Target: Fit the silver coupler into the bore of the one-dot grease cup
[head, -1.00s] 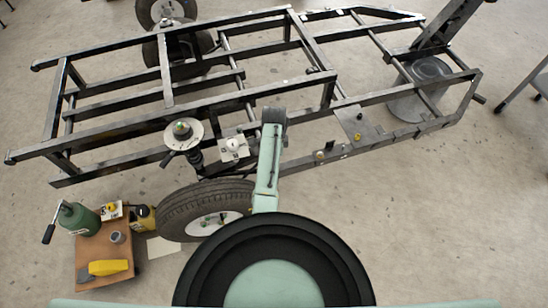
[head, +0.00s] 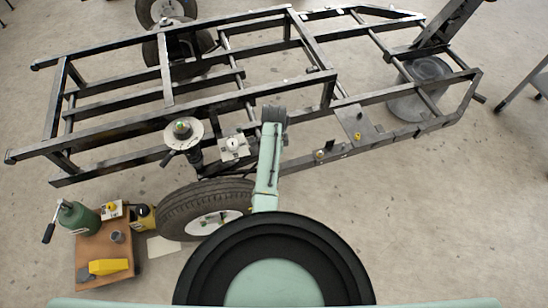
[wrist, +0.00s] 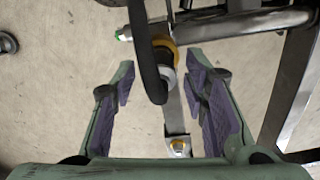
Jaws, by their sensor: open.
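In the wrist view my gripper (wrist: 158,88) is open, its purple-padded fingers apart on both sides of a black bar. Behind the bar are a yellow ring (wrist: 172,48) and a short silver cylindrical part (wrist: 168,75), both partly hidden. I cannot tell whether this silver part is the coupler. The fingers do not visibly touch it. No dot marks are readable, so I cannot identify the one-dot cup.
A black steel frame (head: 110,132) spans the head view, with a tyre (head: 178,208) below it. A frame rail (wrist: 245,22) crosses the wrist view's upper right. A brown board (head: 92,250) holds a green can (head: 78,217), a grey cup (head: 117,237) and a yellow item (head: 108,267).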

